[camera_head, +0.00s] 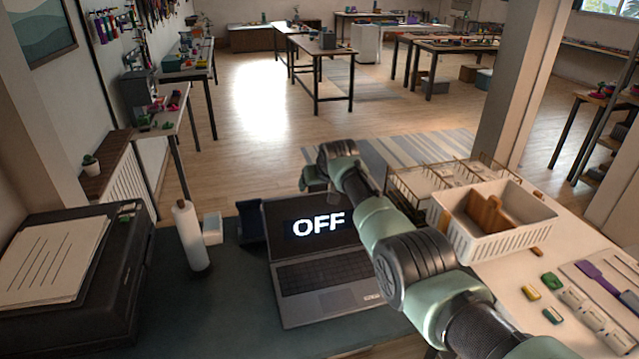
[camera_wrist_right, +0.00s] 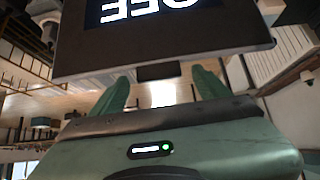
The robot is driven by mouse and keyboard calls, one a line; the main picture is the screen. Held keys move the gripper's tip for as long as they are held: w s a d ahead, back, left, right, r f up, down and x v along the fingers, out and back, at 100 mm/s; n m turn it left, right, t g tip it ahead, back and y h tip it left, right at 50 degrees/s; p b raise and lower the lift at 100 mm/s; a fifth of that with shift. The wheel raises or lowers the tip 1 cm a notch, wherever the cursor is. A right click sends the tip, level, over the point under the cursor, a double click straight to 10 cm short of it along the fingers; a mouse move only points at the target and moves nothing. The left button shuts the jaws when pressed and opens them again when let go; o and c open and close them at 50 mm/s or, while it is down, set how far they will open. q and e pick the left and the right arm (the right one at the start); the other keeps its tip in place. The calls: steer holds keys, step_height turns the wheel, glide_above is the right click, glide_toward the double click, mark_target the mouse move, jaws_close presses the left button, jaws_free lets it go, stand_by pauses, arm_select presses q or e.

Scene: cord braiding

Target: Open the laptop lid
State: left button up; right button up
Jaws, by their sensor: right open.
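The laptop (camera_head: 335,299) stands on the dark table top with its lid (camera_head: 285,242) raised and the keyboard showing. The screen reads "OFF". My right arm reaches in from the right, across the laptop's right side, and my right gripper (camera_head: 317,184) is at the lid's top edge. In the right wrist view the lid (camera_wrist_right: 160,55) appears upside down. The two green fingers of my right gripper (camera_wrist_right: 160,82) are spread apart at the lid's edge, with nothing held between them. Whether they touch the lid is unclear. My left gripper is not in view.
A white paper roll (camera_head: 191,238) and a small white box (camera_head: 212,228) stand left of the laptop. A black case (camera_head: 115,275) with papers is further left. A white basket (camera_head: 480,236) and small tools are on the light table at right. Open floor lies beyond.

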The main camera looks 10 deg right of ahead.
steer(key=v, duration=0.7)
steer(key=shift+s+r+b, duration=0.3)
steer(key=shift+b, duration=0.05)
